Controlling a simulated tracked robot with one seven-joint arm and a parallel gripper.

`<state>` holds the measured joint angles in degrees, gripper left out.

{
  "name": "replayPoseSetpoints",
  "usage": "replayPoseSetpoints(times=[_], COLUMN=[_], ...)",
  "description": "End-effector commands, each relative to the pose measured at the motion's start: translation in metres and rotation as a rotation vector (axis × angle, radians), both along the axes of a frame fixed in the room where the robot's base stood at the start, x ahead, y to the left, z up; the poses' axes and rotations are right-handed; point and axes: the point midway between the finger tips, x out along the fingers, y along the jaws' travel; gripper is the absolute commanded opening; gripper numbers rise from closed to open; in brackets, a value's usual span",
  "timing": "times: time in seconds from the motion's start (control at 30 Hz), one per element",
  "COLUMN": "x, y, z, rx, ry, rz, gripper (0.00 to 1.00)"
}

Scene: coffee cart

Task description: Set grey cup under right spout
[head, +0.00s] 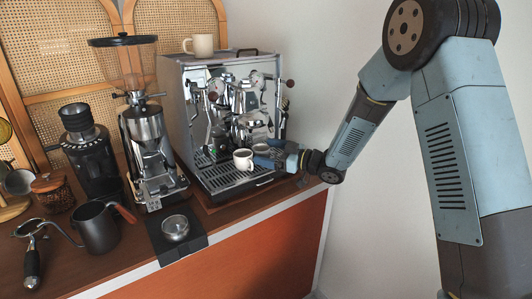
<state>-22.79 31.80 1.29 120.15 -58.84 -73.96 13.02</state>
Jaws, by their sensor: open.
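The espresso machine (222,98) stands on the cart with a slatted drip tray (220,183) at its base. A pale cup (243,160) sits upright on the tray, left of my gripper. A second cup, light grey (261,148), stands just behind and to its right, partly hidden. My gripper (264,155) reaches in from the right, low over the tray. It is open, with its blue fingers around or beside the grey cup. I cannot tell whether they touch it. The spouts above are too small to make out clearly.
Another cream cup (202,45) sits on top of the machine. A coffee grinder (148,140) stands close on the left. A metal cup (175,227) rests on a black mat (165,248) in front. A kettle (97,227) and a portafilter (32,262) lie further left.

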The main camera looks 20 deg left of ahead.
Motion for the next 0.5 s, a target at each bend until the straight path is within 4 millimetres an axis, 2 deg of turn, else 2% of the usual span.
replayPoseSetpoints(times=[0.33, 0.5], x=[-0.001, -0.003], y=[-0.004, -0.024], z=[0.0, 0.0], rx=[-0.001, -0.001], ry=[0.0, 0.001], rz=[0.0, -0.003], gripper=[0.96, 0.96])
